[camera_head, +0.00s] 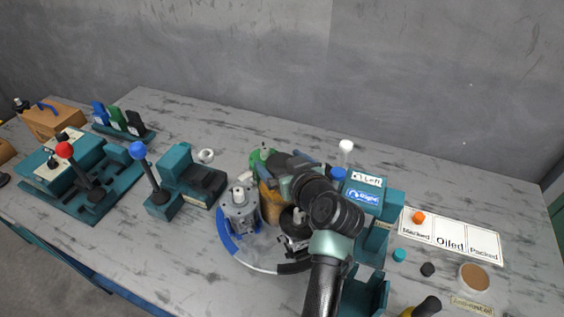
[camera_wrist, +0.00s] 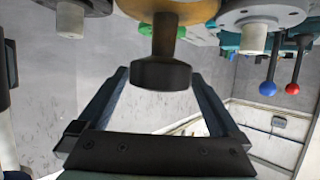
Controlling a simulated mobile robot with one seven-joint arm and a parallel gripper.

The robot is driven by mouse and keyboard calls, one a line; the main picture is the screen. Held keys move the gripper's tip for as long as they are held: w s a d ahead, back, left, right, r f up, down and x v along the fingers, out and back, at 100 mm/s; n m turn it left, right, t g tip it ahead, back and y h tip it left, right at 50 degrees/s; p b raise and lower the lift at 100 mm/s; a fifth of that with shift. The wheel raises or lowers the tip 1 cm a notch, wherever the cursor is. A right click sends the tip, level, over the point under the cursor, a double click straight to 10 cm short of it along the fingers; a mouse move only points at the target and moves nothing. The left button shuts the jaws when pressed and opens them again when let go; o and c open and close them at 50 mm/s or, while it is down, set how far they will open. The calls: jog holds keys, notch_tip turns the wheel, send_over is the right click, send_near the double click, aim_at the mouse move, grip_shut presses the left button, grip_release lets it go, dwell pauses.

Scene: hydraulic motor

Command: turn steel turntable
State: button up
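The turntable is a round disc (camera_head: 258,250) with blue, white and black rim segments, partly hidden by my arm. A grey motor body (camera_head: 240,210) stands on its left side. A brown-orange part (camera_head: 270,203) stands behind it, partly covered by my arm. In the wrist view, which looks upside down, a black knob (camera_wrist: 160,75) on a bronze stem lies between the spread fingers of my gripper (camera_wrist: 158,72). The fingers are apart, one on each side of the knob. Whether they touch it is unclear.
Blue-ball (camera_head: 138,151) and red-ball (camera_head: 64,150) levers stand on teal bases to the left. A teal stand with labels (camera_head: 367,190) is close right of my arm. A white labelled strip (camera_head: 450,240) and small caps lie farther right. The back of the table is mostly clear.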

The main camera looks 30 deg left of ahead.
jog(key=shift+d, duration=0.1)
jog(key=b+v, duration=0.1)
jog(key=v, duration=1.1)
jog(key=shift+s+d+r, duration=0.2)
jog(key=shift+s+d, duration=0.05)
